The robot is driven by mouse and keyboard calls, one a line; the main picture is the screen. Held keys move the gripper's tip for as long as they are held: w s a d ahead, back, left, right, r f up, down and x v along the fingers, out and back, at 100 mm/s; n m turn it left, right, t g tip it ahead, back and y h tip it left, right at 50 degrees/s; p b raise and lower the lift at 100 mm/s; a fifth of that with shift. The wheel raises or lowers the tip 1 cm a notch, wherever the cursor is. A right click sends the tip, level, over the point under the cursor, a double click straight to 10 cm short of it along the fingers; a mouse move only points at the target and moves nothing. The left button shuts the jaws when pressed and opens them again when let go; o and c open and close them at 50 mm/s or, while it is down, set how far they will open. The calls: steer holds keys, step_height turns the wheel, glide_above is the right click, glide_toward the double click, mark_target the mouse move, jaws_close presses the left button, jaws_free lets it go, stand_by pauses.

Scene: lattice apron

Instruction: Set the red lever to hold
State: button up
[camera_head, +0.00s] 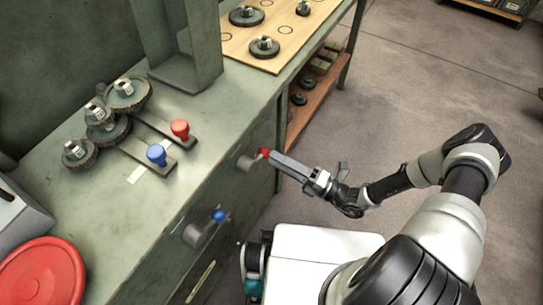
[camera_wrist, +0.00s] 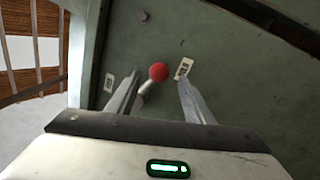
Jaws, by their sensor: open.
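The red lever (camera_head: 264,152) sticks out from the front face of the green cabinet, its red ball at the end of a short metal shaft on a round grey hub. In the wrist view the red ball (camera_wrist: 158,72) shows between the fingers, with its shaft slanting down to the left. My gripper (camera_head: 275,158) is at the ball, and its fingers (camera_wrist: 160,82) are apart, one on either side. I cannot tell whether a finger touches the ball. Two small pale labels, left (camera_wrist: 108,82) and right (camera_wrist: 184,68), flank the lever; their writing is too small to read.
A blue-balled lever (camera_head: 218,216) sits lower left on the same face. On the bench top are a red knob (camera_head: 180,129), a blue knob (camera_head: 157,154), stacked gears (camera_head: 109,128) and a red round lid (camera_head: 42,272).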

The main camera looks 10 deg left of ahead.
steer(key=v, duration=1.4)
steer(key=shift+d+p, duration=0.2)
steer(key=shift+p, duration=0.1)
steer(key=s+d+r+m+h+p, duration=0.1)
steer(key=r+m+h+p, duration=0.5)
steer(key=r, duration=1.6)
steer(key=s+d+r+m+g+h+p, duration=0.1)
steer(key=s+r+m+h+p, duration=0.3)
steer(key=r+m+p, duration=0.6)
steer(key=s+d+r+m+h+p, duration=0.3)
steer(key=r+m+h+p, duration=0.5)
steer(key=r+m, duration=1)
step_height(320, 180, up, 16)
steer(key=shift+s+f+m+h, duration=0.1)
steer(key=shift+s+m+h, duration=0.15)
steer(key=shift+h, duration=0.25)
steer(key=shift+a, duration=0.1)
